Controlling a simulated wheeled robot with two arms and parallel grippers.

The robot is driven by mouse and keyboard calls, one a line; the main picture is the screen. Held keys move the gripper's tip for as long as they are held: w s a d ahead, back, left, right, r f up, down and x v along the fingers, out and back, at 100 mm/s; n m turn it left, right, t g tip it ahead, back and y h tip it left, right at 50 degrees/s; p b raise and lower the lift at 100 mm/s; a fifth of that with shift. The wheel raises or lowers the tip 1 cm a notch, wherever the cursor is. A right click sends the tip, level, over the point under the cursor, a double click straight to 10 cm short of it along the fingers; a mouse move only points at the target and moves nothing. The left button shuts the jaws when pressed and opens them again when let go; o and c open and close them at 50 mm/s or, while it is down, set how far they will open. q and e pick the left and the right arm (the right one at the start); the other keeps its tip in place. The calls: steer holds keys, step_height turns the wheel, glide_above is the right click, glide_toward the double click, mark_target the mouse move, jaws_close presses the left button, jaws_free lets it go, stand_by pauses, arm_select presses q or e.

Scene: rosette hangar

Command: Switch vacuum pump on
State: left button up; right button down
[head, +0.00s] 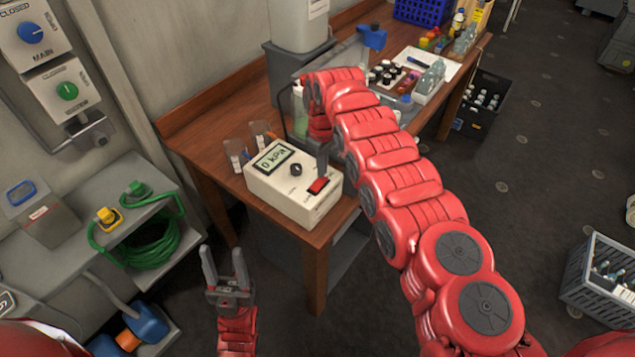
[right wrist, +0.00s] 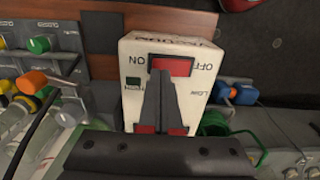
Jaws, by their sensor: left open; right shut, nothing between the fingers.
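The vacuum pump (head: 287,208) is a white box near the left front corner of the wooden table. Its display (head: 273,157) reads 0 kPa, with a black knob (head: 296,170) beside it. Its red rocker switch (head: 318,186) also shows in the right wrist view (right wrist: 172,66), between the upside-down labels ON at left and OFF at right. My right gripper (head: 321,176) is shut and empty, pointing down with its tips at the switch; I cannot tell if they touch. A small green patch (right wrist: 133,83) below ON looks dark. My left gripper (head: 223,250) is open and empty, left of the table.
Beakers (head: 262,133) stand behind the pump. Bottles and a white tray (head: 430,82) lie farther back. A grey crate (head: 602,280) stands on the floor at right.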

steer(key=shift+f+b, duration=0.8)
steer(key=shift+f, duration=0.15)
stand_by(0.7)
steer(key=shift+r+p, duration=0.75)
steer(key=shift+r, duration=0.55)
step_height(320, 180, up, 2)
steer(key=shift+r, duration=1.25)
